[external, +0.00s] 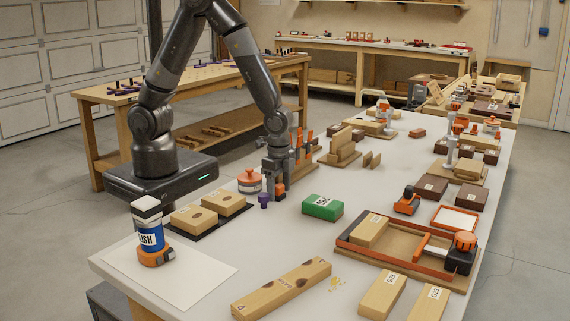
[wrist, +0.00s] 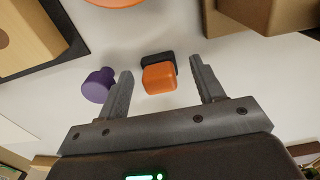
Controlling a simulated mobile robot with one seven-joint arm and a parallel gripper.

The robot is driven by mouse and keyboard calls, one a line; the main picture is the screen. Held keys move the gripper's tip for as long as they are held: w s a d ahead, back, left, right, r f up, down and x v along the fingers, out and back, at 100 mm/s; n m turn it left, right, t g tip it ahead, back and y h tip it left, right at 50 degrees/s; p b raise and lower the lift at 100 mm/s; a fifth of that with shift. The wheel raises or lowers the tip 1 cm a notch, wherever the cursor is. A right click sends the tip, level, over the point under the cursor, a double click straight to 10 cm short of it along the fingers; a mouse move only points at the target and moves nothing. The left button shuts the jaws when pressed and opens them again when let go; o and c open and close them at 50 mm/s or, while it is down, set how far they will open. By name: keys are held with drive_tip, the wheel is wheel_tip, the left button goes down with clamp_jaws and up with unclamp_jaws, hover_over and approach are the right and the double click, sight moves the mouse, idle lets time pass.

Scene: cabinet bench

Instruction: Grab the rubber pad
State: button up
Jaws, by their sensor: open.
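A small block with an orange body and a dark grey side (wrist: 159,77) lies on the white bench; it may be the rubber pad, as no label shows. It also shows beside my gripper in the external view (external: 281,190), partly hidden. My gripper (wrist: 160,70) is open and empty. In the wrist view the block lies between the lines of the two fingers, apart from both. In the external view my gripper (external: 273,188) points down low over the bench.
A purple knob (wrist: 98,86) lies close to the left finger. An orange-lidded jar (external: 250,182), wooden blocks on a dark mat (external: 194,216) and a tool rack (external: 300,165) stand nearby.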

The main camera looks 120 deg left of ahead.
drive_tip(key=shift+c, duration=0.3)
drive_tip(key=c, duration=1)
drive_tip(key=shift+r, duration=0.1)
